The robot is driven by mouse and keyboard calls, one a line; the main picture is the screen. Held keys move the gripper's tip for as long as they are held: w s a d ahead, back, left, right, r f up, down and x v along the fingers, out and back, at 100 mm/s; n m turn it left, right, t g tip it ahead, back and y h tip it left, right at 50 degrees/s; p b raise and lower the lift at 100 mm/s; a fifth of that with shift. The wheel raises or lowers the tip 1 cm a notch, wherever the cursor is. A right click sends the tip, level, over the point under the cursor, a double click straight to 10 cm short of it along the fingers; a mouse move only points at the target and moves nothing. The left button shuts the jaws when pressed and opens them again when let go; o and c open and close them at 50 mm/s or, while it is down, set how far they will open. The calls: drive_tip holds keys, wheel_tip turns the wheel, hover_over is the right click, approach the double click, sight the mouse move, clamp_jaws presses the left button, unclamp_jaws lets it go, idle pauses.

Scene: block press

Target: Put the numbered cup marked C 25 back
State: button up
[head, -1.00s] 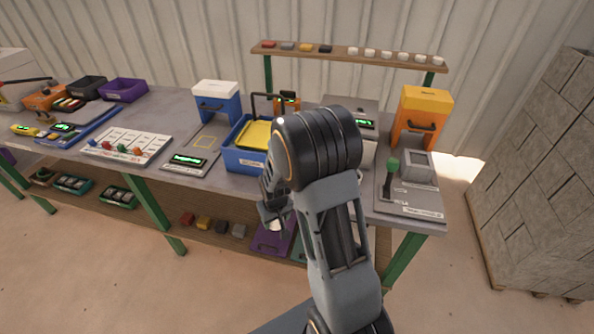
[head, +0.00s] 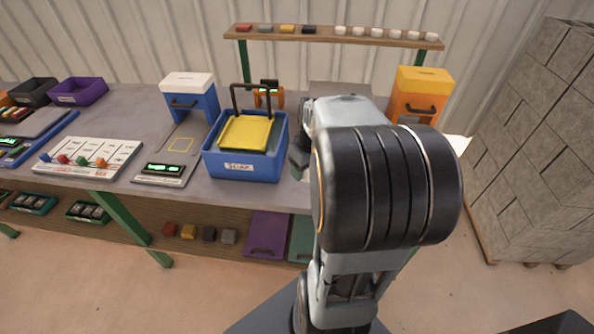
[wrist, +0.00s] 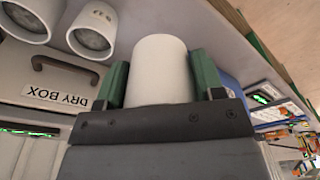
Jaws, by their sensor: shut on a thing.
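My gripper (wrist: 161,82) is shut on a plain white cup (wrist: 161,65), held between its two green fingers in the wrist view. No marking shows on the side of the cup that I see, so I cannot read its number. In the head view my arm hides the cup and most of the gripper. Two other white cups (wrist: 92,32) are at the upper left of the wrist view, apart from the held one; one bears small writing that I cannot read surely. A row of white cups (head: 374,32) stands on the right part of the raised shelf (head: 325,38).
A grey box labelled DRY BOX (wrist: 58,95) is at the left of the wrist view. A blue bin (head: 240,168) with a yellow panel stands left of my arm. An orange box (head: 420,92) stands behind it. Stacked blocks (head: 530,140) fill the right side.

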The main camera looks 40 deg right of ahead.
drive_tip(key=w+d+f, duration=0.1)
drive_tip(key=w+f, duration=0.1)
drive_tip(key=w+d+f, duration=0.1)
drive_tip(key=w+f, duration=0.1)
drive_tip(key=w+d+f, duration=0.1)
drive_tip(key=w+f, duration=0.1)
drive_tip(key=w, duration=0.1)
drive_tip(key=shift+f+p, duration=0.25)
drive_tip(key=shift+p, duration=0.1)
drive_tip(key=shift+w+d+f, duration=0.1)
drive_tip(key=shift+w+f, duration=0.25)
drive_tip(key=shift+f, duration=0.1)
drive_tip(key=shift+w+f, duration=0.1)
drive_tip(key=shift+f, duration=1.5)
drive_tip(key=shift+f, duration=0.2)
drive_tip(key=o, duration=1)
drive_tip(key=shift+o, duration=0.2)
drive_tip(key=shift+r, duration=0.15)
